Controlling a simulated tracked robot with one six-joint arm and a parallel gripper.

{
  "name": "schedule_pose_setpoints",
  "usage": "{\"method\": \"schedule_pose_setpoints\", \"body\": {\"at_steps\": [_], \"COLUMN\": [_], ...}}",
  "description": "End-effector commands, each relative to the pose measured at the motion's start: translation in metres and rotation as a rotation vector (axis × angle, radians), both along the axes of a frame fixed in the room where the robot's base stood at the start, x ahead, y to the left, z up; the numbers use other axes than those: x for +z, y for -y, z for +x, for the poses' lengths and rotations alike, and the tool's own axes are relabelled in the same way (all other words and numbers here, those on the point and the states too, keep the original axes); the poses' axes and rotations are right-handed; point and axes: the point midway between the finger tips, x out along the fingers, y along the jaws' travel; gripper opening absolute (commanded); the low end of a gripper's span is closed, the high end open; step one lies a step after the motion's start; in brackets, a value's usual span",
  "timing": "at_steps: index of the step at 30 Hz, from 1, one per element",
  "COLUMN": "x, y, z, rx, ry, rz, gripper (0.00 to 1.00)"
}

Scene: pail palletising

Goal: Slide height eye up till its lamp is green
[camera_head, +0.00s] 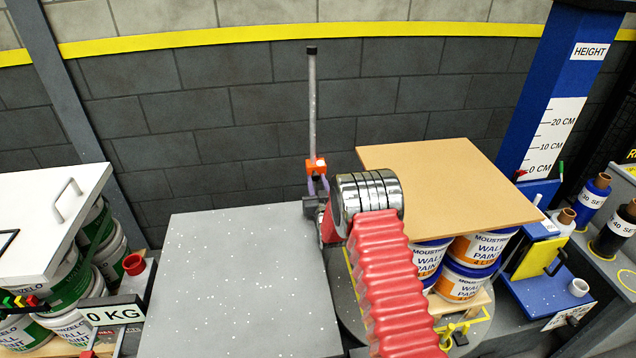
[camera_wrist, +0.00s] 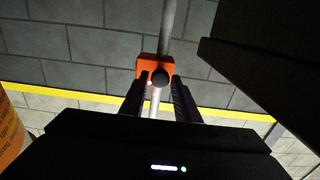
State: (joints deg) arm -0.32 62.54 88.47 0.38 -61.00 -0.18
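The height eye (camera_head: 316,166) is a small orange block on an upright grey pole (camera_head: 312,100), low on the part of the pole that shows. Its lamp glows red to white, not green. In the wrist view the orange block (camera_wrist: 148,63) has a dark round knob (camera_wrist: 160,77) facing me, and a red glow at its left. My gripper (camera_wrist: 160,88) points at it, with one dark finger on each side of the knob. The fingers stand apart; whether they touch the knob is unclear. In the head view my gripper (camera_head: 318,186) is just below the block, partly hidden by my arm.
A tan board (camera_head: 450,175) lies on paint pails (camera_head: 462,280) at right. A blue post carries a height scale (camera_head: 553,138). A grey speckled surface (camera_head: 240,290) is clear at front left. A white board (camera_head: 40,215) covers pails at far left. A block wall stands behind.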

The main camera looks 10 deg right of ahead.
Motion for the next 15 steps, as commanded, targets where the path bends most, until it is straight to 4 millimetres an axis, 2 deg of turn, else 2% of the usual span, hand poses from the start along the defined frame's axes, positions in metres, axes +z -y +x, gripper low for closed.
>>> {"method": "schedule_pose_setpoints", "body": {"at_steps": [1,12,15], "x": [0.0001,0.0001,0.0001], "y": [-0.0001,-0.0003,-0.0003], "z": [0.0000,-0.0001,-0.0001], "rx": [0.000,0.000,0.000], "ry": [0.000,0.000,0.000], "rz": [0.000,0.000,0.000], "gripper": [0.25,0.00,0.00]}}
